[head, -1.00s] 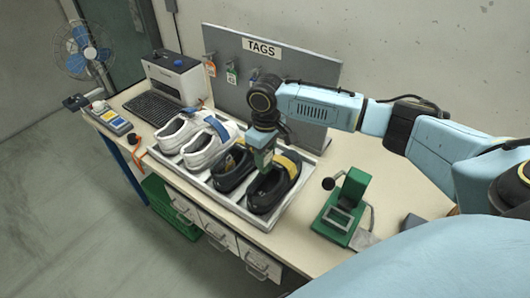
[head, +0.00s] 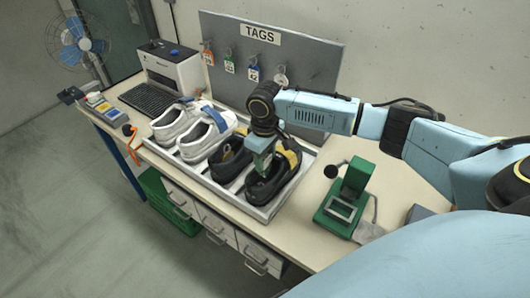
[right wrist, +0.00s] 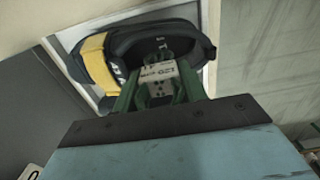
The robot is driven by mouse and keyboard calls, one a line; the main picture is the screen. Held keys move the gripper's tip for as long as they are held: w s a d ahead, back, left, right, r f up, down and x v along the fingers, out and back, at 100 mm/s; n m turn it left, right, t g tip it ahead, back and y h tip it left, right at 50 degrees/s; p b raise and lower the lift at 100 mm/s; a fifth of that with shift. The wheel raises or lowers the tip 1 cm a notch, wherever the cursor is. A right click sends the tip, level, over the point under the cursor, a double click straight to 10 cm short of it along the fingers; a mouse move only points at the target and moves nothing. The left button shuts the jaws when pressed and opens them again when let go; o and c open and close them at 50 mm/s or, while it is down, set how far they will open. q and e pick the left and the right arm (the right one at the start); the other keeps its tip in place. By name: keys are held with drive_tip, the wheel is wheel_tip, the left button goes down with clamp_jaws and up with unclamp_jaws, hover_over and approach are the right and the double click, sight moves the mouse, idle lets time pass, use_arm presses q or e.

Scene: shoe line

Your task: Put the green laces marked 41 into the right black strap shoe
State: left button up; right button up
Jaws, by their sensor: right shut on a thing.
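The right black strap shoe (head: 284,183) has a yellow strap and stands at the right end of the tray. It also shows in the right wrist view (right wrist: 197,42), its opening below my fingers. My right gripper (head: 262,168) is over this shoe, fingers pointing down at its opening. In the right wrist view the gripper (right wrist: 160,88) is shut on the laces (right wrist: 158,72), a small bundle with a pale printed label. The label's print is too small to read as 41. I cannot tell whether the bundle touches the shoe. My left gripper is not in view.
The other black shoe (head: 229,163) and white shoes (head: 205,137) share the light tray (head: 258,212). A tag board (head: 310,65) stands behind. A green press-like device (head: 343,203) stands to the right. A printer (head: 170,72) and keyboard (head: 145,99) are at left.

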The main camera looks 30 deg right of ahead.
drive_tip(key=o, duration=1.1)
drive_tip(key=shift+c, duration=0.2)
wheel_tip(320, 180, up, 13)
drive_tip(key=shift+r, duration=0.15)
idle(0.3)
